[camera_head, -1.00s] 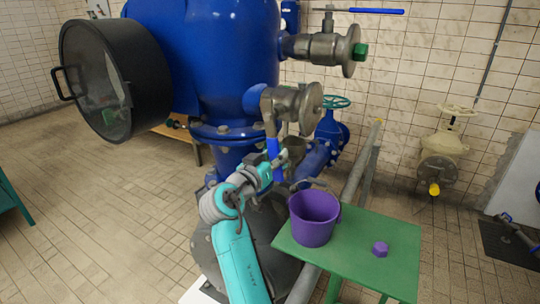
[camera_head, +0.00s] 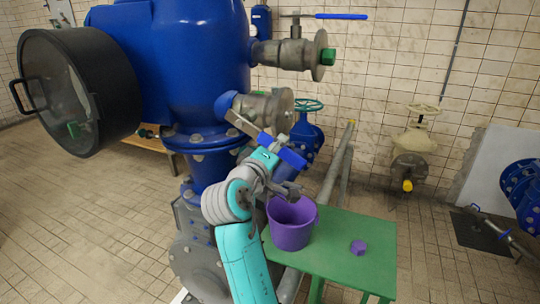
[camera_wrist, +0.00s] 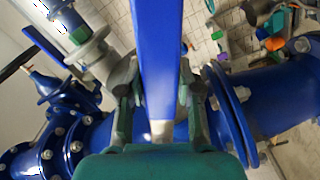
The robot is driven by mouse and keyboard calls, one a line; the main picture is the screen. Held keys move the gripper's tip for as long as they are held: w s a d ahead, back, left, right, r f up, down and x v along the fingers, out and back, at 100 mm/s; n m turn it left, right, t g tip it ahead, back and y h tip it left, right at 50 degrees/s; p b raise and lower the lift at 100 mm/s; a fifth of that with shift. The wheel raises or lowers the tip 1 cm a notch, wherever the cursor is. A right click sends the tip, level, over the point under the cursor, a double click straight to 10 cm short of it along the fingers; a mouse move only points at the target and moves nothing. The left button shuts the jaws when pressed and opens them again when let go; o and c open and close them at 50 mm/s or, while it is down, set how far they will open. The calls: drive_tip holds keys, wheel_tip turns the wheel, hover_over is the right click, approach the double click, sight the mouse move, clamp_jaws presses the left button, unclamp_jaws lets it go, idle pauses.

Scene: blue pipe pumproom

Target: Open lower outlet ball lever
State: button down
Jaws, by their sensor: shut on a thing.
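The lower outlet ball lever (camera_head: 292,158) is a flat bar with a blue grip. In the head view it slants down to the right from the grey lower ball valve (camera_head: 265,105). In the wrist view the blue lever (camera_wrist: 158,60) runs down the middle of the picture. My gripper (camera_wrist: 160,95) has one finger on each side of the lever and is shut on it. In the head view my gripper (camera_head: 268,158) is at the lever, above the purple bucket, and its fingertips are partly hidden.
A purple bucket (camera_head: 291,228) and a small purple block (camera_head: 358,247) stand on a green table (camera_head: 340,265) just right of my arm. An upper valve with a level blue lever (camera_head: 341,16) is above. Blue flanged pipes and a green handwheel (camera_head: 308,105) are close behind.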

drive_tip(key=r+n, duration=0.1)
drive_tip(key=d+r+n, duration=0.1)
drive_tip(key=shift+s+r+n, duration=0.15)
drive_tip(key=shift+r+n, duration=0.2)
drive_tip(key=shift+n, duration=0.05)
drive_tip(key=shift+r+n, duration=1.45)
drive_tip(key=shift+n, duration=0.05)
drive_tip(key=shift+r, duration=0.1)
drive_tip(key=c, duration=0.8)
unclamp_jaws()
drive_tip(key=shift+o, duration=0.2)
drive_tip(key=shift+s, duration=0.1)
drive_tip(key=v, duration=1.1)
drive_tip(key=shift+s+a, duration=0.15)
drive_tip(key=shift+s, duration=0.25)
